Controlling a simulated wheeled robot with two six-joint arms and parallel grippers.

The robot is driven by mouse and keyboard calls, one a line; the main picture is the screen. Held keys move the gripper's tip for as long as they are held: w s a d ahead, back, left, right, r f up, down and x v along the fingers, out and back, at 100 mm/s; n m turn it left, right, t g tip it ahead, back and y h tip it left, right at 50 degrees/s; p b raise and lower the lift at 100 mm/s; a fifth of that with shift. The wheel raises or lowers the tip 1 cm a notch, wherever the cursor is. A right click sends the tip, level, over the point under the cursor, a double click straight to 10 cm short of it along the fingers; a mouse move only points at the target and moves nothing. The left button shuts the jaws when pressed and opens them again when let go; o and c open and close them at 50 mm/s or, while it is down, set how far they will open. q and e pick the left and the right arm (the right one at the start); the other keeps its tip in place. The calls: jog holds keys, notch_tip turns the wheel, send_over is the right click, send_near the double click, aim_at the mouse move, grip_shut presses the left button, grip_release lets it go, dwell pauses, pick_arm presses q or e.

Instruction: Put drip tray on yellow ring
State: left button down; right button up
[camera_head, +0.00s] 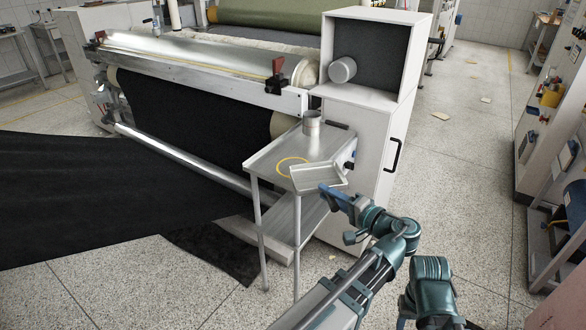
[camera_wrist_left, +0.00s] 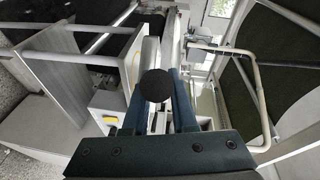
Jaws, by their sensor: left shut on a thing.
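The drip tray (camera_head: 318,178) is a shallow light-grey metal tray, seen over the right front corner of the small side table. The yellow ring (camera_head: 293,168) is a thin outline on the table top, just left of the tray. The tray's left edge comes close to the ring or slightly overlaps it in the picture. My left gripper (camera_head: 330,192) is at the tray's near right side and is shut on it. In the left wrist view, a black round end (camera_wrist_left: 154,85) sits between the fingers. I cannot tell the tray's exact height above the table.
The metal side table (camera_head: 265,160) has a lower shelf and stands against the machine cabinet (camera_head: 365,130). A metal cup (camera_head: 311,122) stands at the table's back. Black cloth (camera_head: 100,195) spreads from the roller machine at left. The floor at right is mostly clear.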

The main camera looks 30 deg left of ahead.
aim_at(302, 177)
pick_arm(q)
jog(key=w+a, duration=0.3)
jog(key=a, duration=0.1)
jog(key=w+a+f+b, duration=0.1)
jog(key=w+a, duration=0.2)
jog(key=a, duration=0.1)
jog(key=w+a, duration=0.3)
jog(key=a, duration=0.1)
jog(key=shift+a+f, duration=0.2)
jog(key=shift+a, duration=0.2)
notch_tip(302, 177, down, 4)
jog(key=b, duration=0.4)
jog(key=shift+r, duration=0.2)
jog(key=shift+f, duration=0.1)
jog(key=c, duration=0.7)
grip_release()
jog(key=shift+s+d+r, duration=0.1)
jog(key=shift+d+r, duration=0.1)
jog(key=shift+d, duration=0.15)
jog(key=p+v, duration=0.1)
jog(key=v, duration=1)
jog(key=shift+s+d+f, duration=0.1)
jog(key=shift+s+d, duration=0.05)
jog(key=shift+d, duration=0.1)
